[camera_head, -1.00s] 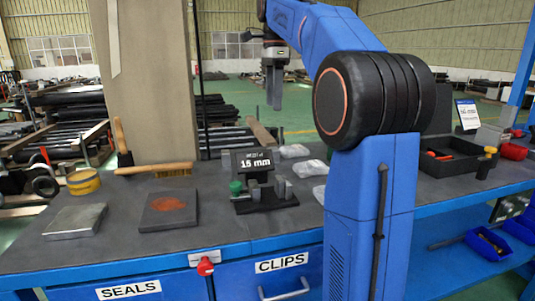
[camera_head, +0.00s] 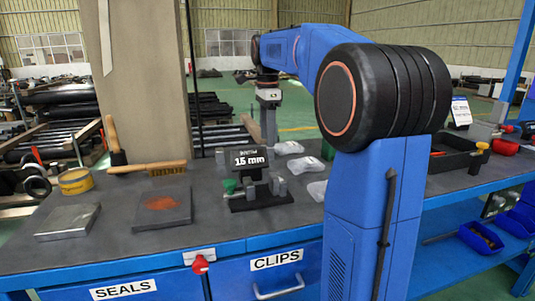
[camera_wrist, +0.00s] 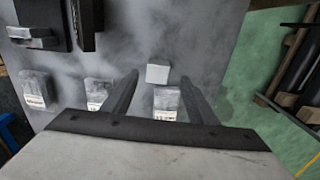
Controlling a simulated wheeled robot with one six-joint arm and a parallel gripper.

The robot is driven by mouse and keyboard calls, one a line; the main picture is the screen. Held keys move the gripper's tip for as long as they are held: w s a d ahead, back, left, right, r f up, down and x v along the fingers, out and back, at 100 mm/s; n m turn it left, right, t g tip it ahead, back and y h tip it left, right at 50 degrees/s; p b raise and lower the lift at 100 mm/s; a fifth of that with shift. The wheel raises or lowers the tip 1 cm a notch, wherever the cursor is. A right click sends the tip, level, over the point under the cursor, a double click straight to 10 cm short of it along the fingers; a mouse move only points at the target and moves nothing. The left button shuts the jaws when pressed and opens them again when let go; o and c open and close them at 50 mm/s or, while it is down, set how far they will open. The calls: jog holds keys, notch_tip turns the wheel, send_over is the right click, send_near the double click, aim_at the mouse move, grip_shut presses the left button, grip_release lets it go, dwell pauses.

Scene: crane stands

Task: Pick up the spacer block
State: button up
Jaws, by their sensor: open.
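In the wrist view a small pale grey block (camera_wrist: 157,73), which looks like the spacer block, lies on the dark bench top. My gripper (camera_wrist: 159,78) is open there, with its two fingers apart. The block appears between the fingertips in the picture, and nothing is held. The gap in height between fingertips and block is hard to tell. In the head view my gripper (camera_head: 268,142) points down behind the display stand. I cannot make out the block there; the gripper or the sign may hide it.
The display stand (camera_head: 262,197) with a "15 mm" sign (camera_head: 249,159) is close in front of my gripper. Several clear bags, one (camera_wrist: 167,100) near the block, lie in a row. A brush (camera_head: 150,167), a dark plate (camera_head: 163,208) and a metal slab (camera_head: 68,222) are at left.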

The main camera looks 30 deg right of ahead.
jog(key=shift+s+a+f, duration=0.1)
jog(key=shift+s+f, duration=0.05)
jog(key=shift+f, duration=1.1)
jog(key=shift+s+f, duration=0.1)
jog(key=shift+f, duration=1.15)
jog(key=c, duration=1.2)
